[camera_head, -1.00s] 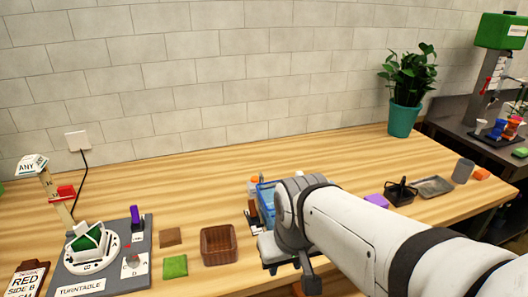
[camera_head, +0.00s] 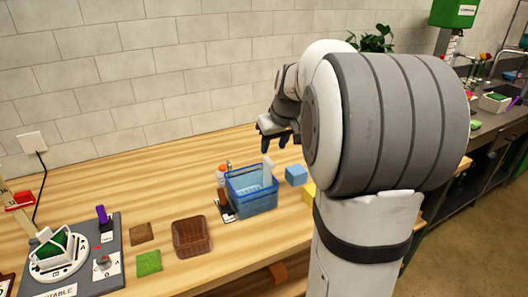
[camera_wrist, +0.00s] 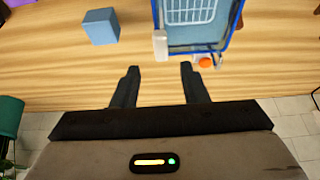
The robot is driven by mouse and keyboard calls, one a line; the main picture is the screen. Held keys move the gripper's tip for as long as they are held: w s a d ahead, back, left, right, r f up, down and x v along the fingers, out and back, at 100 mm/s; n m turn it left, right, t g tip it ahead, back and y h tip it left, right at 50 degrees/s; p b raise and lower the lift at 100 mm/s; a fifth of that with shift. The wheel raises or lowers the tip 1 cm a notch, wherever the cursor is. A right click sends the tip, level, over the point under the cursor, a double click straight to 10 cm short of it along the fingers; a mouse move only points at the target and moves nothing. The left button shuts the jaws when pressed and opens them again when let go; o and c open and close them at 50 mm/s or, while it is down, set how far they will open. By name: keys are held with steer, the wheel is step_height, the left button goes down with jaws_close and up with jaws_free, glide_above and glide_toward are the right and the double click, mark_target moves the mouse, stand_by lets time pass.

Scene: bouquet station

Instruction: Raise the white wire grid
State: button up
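A pale wire grid (camera_wrist: 190,10) shows inside the blue basket (camera_wrist: 226,42) at the top of the wrist view. In the head view the blue basket (camera_head: 253,209) stands upright on the wooden counter, and the grid inside it cannot be made out clearly. A white upright tab (camera_wrist: 160,45) stands at the basket's edge, also visible in the head view (camera_head: 267,172); I cannot tell whether it belongs to the grid. My gripper (camera_wrist: 158,78) is open and empty, apart from the tab. In the head view my gripper (camera_head: 277,143) hangs above and behind the basket.
A blue cube (camera_head: 296,175) stands right of the basket, with a yellow item (camera_head: 309,193) partly behind my arm. An orange-capped bottle (camera_head: 223,175) stands against its left side. A brown woven tray (camera_head: 192,237) and turntable board (camera_head: 106,270) lie further left. Counter between tray and wall is clear.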

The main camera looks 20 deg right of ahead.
mark_target(268, 160)
steer(key=x, duration=0.6)
steer(key=shift+w+f, duration=0.1)
steer(key=shift+f, duration=0.2)
jaws_close()
steer(key=shift+r, duration=0.15)
